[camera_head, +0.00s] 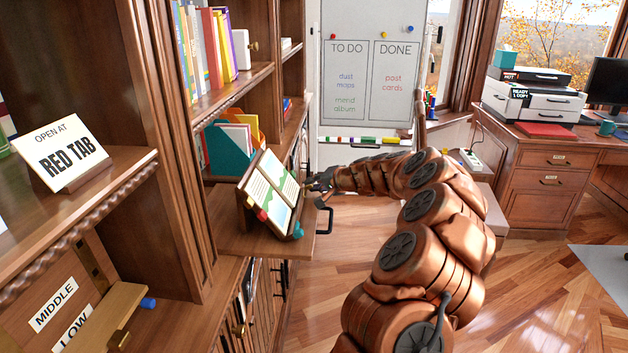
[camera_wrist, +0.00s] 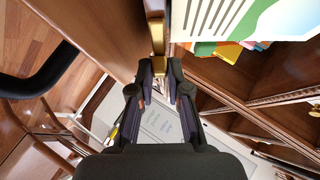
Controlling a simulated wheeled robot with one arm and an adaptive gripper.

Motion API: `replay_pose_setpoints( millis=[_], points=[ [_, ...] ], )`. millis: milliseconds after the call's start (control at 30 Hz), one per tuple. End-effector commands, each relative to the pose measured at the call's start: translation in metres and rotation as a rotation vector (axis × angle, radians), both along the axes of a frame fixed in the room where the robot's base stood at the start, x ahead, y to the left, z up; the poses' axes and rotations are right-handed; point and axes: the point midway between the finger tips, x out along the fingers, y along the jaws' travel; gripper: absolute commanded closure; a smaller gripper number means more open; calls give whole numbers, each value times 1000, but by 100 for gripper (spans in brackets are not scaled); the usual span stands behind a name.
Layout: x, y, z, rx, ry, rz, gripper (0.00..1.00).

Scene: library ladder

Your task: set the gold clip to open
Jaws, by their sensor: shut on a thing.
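The gold clip (camera_wrist: 157,42) shows in the wrist view as a narrow brass piece at the edge of the wooden book stand. Its lower end sits between my fingertips. My gripper (camera_wrist: 160,72) is shut on it.
A sign reading "OPEN AT RED TAB" (camera_head: 66,152) stands on the left shelf. A teal file holder (camera_head: 229,150) is behind the book stand. A dark handle (camera_head: 324,218) is at the pull-out shelf's right. Open wooden floor (camera_head: 545,285) lies to the right.

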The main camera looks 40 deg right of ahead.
Motion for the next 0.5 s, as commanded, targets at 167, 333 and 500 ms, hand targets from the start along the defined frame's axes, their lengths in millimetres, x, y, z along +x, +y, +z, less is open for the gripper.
replay_pose_setpoints(
  millis=[167,333,500],
  points=[
    [0,0,-2,2,2,-2,100],
    [0,0,-2,1,2,-2,77],
    [0,0,-1,1,1,-1,59]
  ],
)
